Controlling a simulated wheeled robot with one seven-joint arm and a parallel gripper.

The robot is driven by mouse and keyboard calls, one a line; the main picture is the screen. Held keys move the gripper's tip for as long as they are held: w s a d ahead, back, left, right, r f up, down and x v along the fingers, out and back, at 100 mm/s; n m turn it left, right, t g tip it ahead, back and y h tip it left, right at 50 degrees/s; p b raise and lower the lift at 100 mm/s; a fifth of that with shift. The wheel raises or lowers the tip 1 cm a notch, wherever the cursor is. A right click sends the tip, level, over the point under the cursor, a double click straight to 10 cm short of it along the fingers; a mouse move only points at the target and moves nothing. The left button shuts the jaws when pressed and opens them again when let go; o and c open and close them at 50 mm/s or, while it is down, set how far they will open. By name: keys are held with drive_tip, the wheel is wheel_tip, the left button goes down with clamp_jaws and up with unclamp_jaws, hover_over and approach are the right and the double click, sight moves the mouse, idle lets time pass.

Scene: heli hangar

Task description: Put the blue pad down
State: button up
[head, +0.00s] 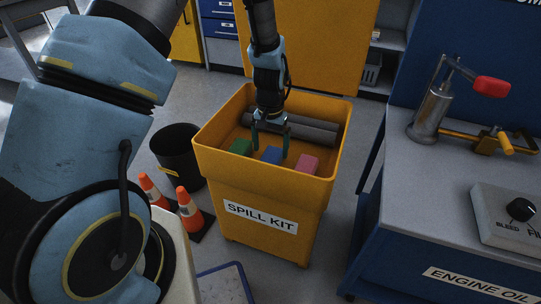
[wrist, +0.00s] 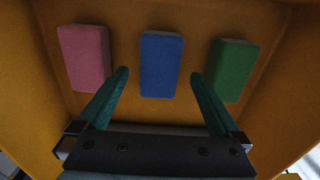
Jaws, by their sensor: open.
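The blue pad (head: 271,155) lies in the yellow spill kit bin (head: 262,190), between a green pad (head: 241,147) and a pink pad (head: 306,163). In the wrist view the blue pad (wrist: 161,64) lies flat on the bin floor, with the pink pad (wrist: 84,57) to its left and the green pad (wrist: 234,70) to its right. My gripper (head: 270,150) reaches down into the bin. Its fingers (wrist: 160,75) are spread wide on either side of the blue pad, apart from it, with nothing held between them.
Dark grey rolls (head: 310,130) lie along the back of the bin. A black bucket (head: 178,155) and orange cones (head: 188,209) stand to its left. A blue engine oil bench (head: 440,250) with a hand pump (head: 432,112) is at the right. The bin walls surround my gripper closely.

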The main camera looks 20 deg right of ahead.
sight(271, 157)
wheel_tip(271, 157, up, 7)
drive_tip(key=w+a+r+n, duration=0.15)
drive_tip(key=a+r, duration=0.25)
drive_tip(key=a, duration=0.4)
drive_tip(key=w+a+r+n, duration=0.1)
drive_tip(key=a+r+n, duration=0.1)
drive_tip(key=a+r, duration=0.45)
drive_tip(key=s+a+r+n, duration=0.1)
drive_tip(key=s+a+n, duration=0.1)
drive_tip(key=a, duration=0.5)
drive_tip(key=s+a+r+n+t, duration=0.1)
drive_tip(key=s+a, duration=0.3)
drive_tip(key=a, duration=0.4)
drive_tip(key=shift+s+a+r+n+t, duration=0.15)
drive_tip(key=shift+a+r+n+t, duration=0.15)
drive_tip(key=shift+r+n, duration=0.15)
drive_tip(key=shift+p, duration=0.35)
wheel_tip(271, 157, up, 18)
drive_tip(key=p, duration=1.7)
drive_tip(key=shift+p, duration=0.4)
drive_tip(key=shift+d+f, duration=0.1)
drive_tip(key=shift+f, duration=0.05)
